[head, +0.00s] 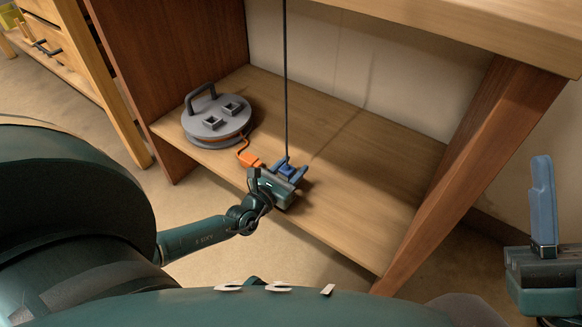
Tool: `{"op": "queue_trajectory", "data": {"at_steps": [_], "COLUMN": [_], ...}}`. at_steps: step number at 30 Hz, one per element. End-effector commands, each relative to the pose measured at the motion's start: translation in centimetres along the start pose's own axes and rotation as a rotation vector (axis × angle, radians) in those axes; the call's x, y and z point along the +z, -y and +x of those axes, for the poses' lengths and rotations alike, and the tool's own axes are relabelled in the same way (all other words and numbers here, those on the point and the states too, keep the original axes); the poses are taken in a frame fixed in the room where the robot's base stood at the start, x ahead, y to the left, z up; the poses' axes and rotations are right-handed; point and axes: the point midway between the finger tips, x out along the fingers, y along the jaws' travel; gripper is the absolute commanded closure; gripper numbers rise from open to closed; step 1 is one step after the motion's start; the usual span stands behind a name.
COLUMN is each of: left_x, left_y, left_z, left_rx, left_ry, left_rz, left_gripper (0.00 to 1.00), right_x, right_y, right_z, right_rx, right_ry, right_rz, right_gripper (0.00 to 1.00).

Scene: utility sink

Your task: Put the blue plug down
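The blue plug (287,170) is at the lower end of a straight dark cord that runs up out of view. It is over the low wooden shelf, near the shelf's front edge. My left gripper (290,172) has its blue fingers on either side of the plug and looks shut on it. The gripper body hides what is under the plug, so I cannot tell if it touches the shelf. My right gripper (543,200) is at the far right, away from the shelf. Its fingers overlap in this view, and nothing shows between them.
A grey cable reel (213,125) with square sockets and a handle stands on the shelf (370,170), to the left. An orange plug (251,160) on its orange cable lies close beside my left gripper. Wooden side panels bound the shelf. Its right part is clear.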

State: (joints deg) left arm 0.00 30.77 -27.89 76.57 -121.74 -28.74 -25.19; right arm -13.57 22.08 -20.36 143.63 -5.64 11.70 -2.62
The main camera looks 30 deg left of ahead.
Motion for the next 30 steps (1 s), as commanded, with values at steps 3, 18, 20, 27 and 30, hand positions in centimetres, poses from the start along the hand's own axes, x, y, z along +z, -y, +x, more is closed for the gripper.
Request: {"op": "queue_trajectory", "data": {"at_steps": [3, 18, 20, 27, 30], "left_x": [-0.5, 0.9, 1.0, 1.1, 1.1], "left_y": [0.0, 0.0, 0.0, 0.0, 0.0], "left_z": [-0.2, -2.5, -3.9, -9.1, -10.6], "left_rx": [0.0, -0.002, -0.002, -0.002, -0.002], "left_ry": [-0.011, -0.016, -0.015, -0.01, -0.009], "left_rz": [0.001, 0.002, 0.003, 0.001, 0.001], "left_gripper": [0.48, 0.48, 0.48, 0.48, 0.48], "right_x": [0.1, 0.3, 1.1, 2.3, 2.6], "right_y": [0.0, 0.0, 0.4, 0.9, 1.1], "right_z": [-0.1, 0.1, -0.4, -1.2, -1.4], "right_rx": [0.0, 0.005, 0.01, 0.023, 0.025], "right_ry": [0.0, 0.045, 0.095, 0.2, 0.229], "right_rz": [0.0, 0.029, 0.062, 0.129, 0.146], "right_gripper": [0.64, 0.64, 0.64, 0.64, 0.64]}}
